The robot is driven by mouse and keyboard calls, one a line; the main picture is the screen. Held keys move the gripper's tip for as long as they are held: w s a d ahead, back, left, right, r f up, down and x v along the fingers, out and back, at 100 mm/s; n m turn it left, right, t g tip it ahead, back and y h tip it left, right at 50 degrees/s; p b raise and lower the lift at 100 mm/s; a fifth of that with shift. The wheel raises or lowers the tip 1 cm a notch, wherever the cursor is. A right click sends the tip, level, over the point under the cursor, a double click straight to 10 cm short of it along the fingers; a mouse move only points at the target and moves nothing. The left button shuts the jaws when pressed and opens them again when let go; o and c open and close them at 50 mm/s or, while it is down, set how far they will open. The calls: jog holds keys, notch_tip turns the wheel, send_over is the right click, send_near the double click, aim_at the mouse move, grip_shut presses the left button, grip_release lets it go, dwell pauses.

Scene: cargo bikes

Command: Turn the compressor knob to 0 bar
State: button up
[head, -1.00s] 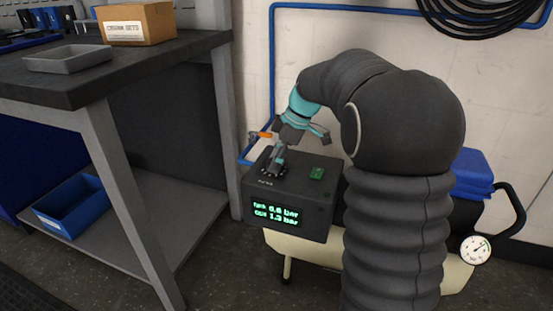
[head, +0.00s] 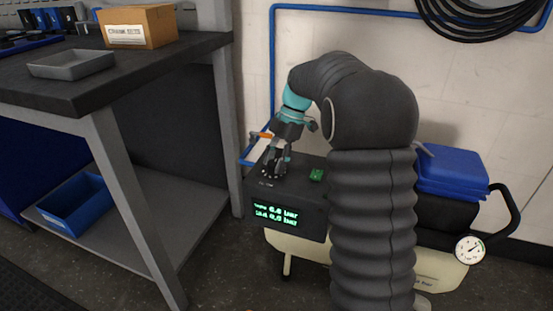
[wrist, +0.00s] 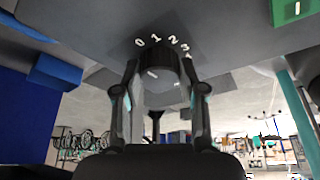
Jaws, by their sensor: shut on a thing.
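The compressor's dark control box (head: 315,222) stands in front of the wall, with a green-lit display (head: 276,215) on its front. The display's lower line looks like 0.0 bar, though the text is small and blurred. The black knob (wrist: 155,90) sits on the box's top panel, with white numbers 0, 1, 2 and 3 beside it in the wrist view. A short white mark shows on the knob, toward the side of the 0. My gripper (head: 274,172) is shut on the knob, one finger on each side; in the head view it largely hides the knob.
A green piece (head: 317,175) lies on the box's top, right of my gripper. A blue case (head: 455,170) and a round gauge (head: 470,249) are at the right. A workbench (head: 130,75) with a cardboard box (head: 150,27) stands at the left.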

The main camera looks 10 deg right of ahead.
jog(key=shift+s+f, duration=0.1)
jog(key=shift+s, duration=0.05)
jog(key=o, duration=1.1)
jog(key=shift+a, duration=0.1)
jog(key=shift+o, duration=0.2)
jog(key=shift+w+d+r, duration=0.2)
jog(key=shift+r, duration=0.2)
jog(key=v, duration=1.1)
jog(key=shift+d+r, duration=0.1)
